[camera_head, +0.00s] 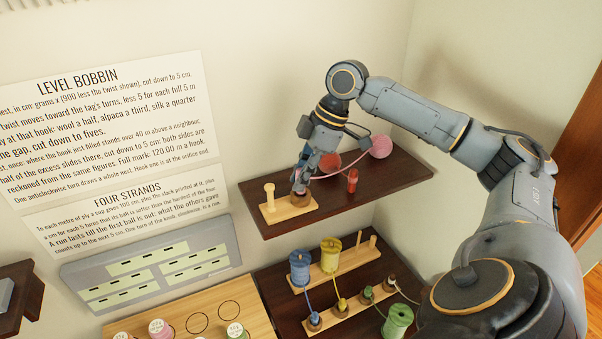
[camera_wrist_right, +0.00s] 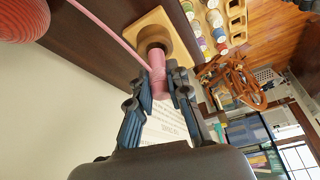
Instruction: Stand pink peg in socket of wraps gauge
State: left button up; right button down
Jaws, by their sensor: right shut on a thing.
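My right gripper (camera_head: 299,184) points down over the right end of the wraps gauge, a pale wooden block (camera_head: 270,213) with a short post at its left end. In the right wrist view the gripper (camera_wrist_right: 168,88) is shut on the pink peg (camera_wrist_right: 157,72). The peg lines up with the brown round socket (camera_wrist_right: 155,38) on the block, its far end at the socket's mouth. I cannot tell how deep it sits. A pink strand (camera_wrist_right: 108,29) runs from the peg. The peg is mostly hidden in the head view. My left gripper is not in view.
On the dark shelf (camera_head: 400,187), a pink ball (camera_head: 380,146), a red ball (camera_head: 329,163) and a red peg (camera_head: 352,180) stand near the gripper. Below are blue (camera_head: 300,268), yellow (camera_head: 331,254) and green (camera_head: 397,320) spools. Signs hang on the wall behind.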

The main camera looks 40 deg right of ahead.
jog(key=shift+f+b, duration=0.35)
jog(key=shift+f, duration=0.65)
jog(key=c, duration=1.2)
grip_release()
jog(key=v, duration=1.2)
jog(key=shift+a+r, duration=0.1)
